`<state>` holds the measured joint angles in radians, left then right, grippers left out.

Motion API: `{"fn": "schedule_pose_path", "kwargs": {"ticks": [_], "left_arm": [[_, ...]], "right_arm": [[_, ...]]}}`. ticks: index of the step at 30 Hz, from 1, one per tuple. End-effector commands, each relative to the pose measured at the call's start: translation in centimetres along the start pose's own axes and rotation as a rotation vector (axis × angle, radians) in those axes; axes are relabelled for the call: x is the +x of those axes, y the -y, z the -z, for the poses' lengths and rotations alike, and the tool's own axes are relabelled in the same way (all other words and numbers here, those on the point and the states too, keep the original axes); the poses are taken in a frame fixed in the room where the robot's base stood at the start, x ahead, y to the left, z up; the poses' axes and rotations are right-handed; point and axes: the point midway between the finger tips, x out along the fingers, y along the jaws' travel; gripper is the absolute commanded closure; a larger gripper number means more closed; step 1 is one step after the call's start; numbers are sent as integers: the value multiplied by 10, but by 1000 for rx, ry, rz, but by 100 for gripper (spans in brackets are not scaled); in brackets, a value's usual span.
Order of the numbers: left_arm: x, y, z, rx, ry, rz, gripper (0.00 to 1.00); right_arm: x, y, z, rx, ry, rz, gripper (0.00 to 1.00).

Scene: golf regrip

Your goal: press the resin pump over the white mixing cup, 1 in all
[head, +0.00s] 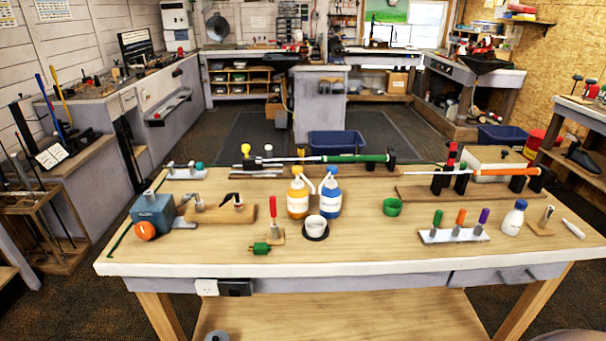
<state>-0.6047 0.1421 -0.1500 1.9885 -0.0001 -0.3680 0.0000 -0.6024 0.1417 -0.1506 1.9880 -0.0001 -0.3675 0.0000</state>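Two pump bottles stand side by side near the middle of the workbench. I cannot tell from the labels which holds resin. The white mixing cup (316,225) stands upright on a dark round base just in front of the bottles, roughly centred between them. The pump spouts are above and behind the cup. Neither of my grippers is in view.
A green cup (392,206) and a rack of coloured grips (455,233) stand to the right. Golf clubs (345,158) rest in clamps behind the bottles. The bench's front middle is clear.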

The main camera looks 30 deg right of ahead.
Motion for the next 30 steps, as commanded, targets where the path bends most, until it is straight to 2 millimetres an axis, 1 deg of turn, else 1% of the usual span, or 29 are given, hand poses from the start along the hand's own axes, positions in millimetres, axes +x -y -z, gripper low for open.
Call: {"fn": "schedule_pose_path", "kwargs": {"ticks": [1, 3, 5, 30], "left_arm": [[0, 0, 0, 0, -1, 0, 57], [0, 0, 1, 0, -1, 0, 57], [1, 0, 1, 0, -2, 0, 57], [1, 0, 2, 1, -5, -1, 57]], "right_arm": [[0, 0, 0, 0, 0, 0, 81], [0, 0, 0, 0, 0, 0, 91], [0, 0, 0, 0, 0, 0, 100], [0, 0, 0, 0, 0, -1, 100]]}}
